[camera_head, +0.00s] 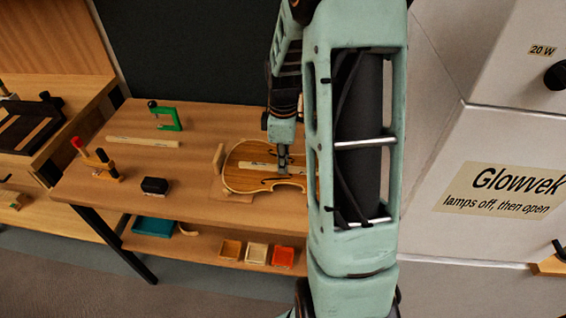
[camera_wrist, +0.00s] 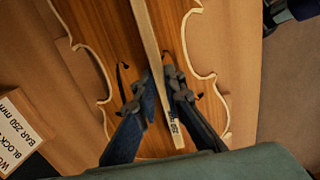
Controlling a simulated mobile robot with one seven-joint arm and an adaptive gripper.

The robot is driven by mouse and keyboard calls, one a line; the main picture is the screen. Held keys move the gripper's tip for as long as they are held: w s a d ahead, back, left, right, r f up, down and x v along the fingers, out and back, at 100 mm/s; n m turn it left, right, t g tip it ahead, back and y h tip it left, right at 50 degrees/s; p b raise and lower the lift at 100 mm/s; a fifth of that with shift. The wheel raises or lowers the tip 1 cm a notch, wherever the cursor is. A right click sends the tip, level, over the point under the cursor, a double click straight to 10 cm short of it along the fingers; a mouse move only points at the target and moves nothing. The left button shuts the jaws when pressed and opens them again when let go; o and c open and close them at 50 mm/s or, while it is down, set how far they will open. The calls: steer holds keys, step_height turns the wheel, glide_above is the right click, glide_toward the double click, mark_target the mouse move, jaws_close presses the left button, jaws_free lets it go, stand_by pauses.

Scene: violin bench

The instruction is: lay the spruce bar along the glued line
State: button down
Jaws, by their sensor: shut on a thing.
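My gripper (camera_head: 284,168) is over the violin plate (camera_head: 240,182), an orange-brown plate with a pale rim on the bench. In the wrist view my gripper (camera_wrist: 160,88) is shut on the spruce bar (camera_wrist: 147,32), a long pale strip with dark print near its near end. The bar (camera_head: 257,166) lies roughly lengthwise over the plate, between its two dark f-holes, at a slight angle in the wrist view. I cannot tell whether it touches the plate. No glued line can be made out. My arm hides the plate's right part in the head view.
Another pale strip (camera_head: 143,142) lies at the back left of the bench (camera_head: 200,125). A green clamp (camera_head: 166,118), an orange clamp (camera_head: 101,165) and a black block (camera_head: 154,186) stand left. A white cabinet (camera_head: 490,140) stands right.

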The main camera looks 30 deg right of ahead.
steer(key=shift+f, duration=0.1)
steer(key=shift+f, duration=0.15)
steer(key=c, duration=2)
jaws_free()
step_height(320, 180, up, 12)
steer(key=shift+r+p, duration=0.25)
steer(key=shift+p, duration=0.2)
